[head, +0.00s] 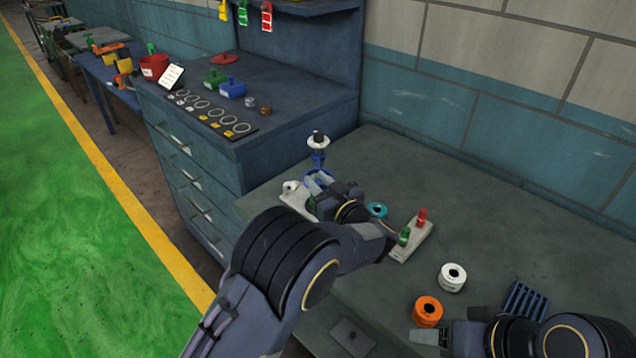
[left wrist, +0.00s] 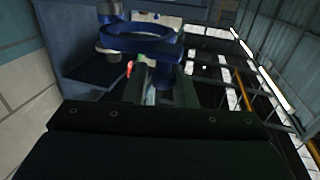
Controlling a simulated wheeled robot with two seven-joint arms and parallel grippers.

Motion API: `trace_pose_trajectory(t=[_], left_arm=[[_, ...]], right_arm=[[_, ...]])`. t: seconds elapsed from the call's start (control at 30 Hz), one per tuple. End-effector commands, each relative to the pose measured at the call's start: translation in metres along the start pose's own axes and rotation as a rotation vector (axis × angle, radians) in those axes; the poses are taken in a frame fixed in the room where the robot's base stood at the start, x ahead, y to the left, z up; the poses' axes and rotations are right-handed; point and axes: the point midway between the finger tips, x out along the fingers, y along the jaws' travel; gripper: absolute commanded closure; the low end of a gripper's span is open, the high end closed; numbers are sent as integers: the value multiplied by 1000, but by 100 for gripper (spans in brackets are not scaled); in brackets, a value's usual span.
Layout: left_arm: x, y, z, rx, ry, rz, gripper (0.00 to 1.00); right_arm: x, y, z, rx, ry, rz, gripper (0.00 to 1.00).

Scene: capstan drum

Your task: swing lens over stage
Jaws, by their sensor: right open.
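A blue ring-shaped lens frame (head: 318,177) is by a post with a white and black top (head: 318,139) on the grey bench. The ring shows large in the left wrist view (left wrist: 145,42), with a blue piece below it between my fingers. My left gripper (head: 322,188) is at the ring; its fingers stand apart in the left wrist view (left wrist: 160,88), and I cannot tell whether they touch the blue piece. A white base part (head: 292,190) shows left of the gripper. My arm hides much of this area, and I cannot make out the stage. My right gripper (head: 428,338) is open at the lower right.
A white plate with a green peg (head: 404,235) and a red peg (head: 421,217) lies right of my left arm. A teal ring (head: 377,209), white spool (head: 452,277), orange spool (head: 428,310) and blue rack (head: 525,298) are on the bench. The back right is clear.

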Motion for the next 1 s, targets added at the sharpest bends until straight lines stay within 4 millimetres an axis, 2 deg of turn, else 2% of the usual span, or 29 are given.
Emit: trace_pose_trajectory(t=[0.03,0.1,0.43,0.8,1.0], left_arm=[[0,0,0,-1,0,1,69],[0,0,0,-1,-1,0,61],[-4,0,1,0,-2,0,61],[-62,1,1,-1,-2,3,61],[-78,0,0,0,-1,1,61]], right_arm=[[0,0,0,0,0,0,40],[0,0,0,0,0,0,40],[1,0,0,0,0,0,40],[10,4,5,0,0,0,40],[11,5,6,0,0,0,40]])
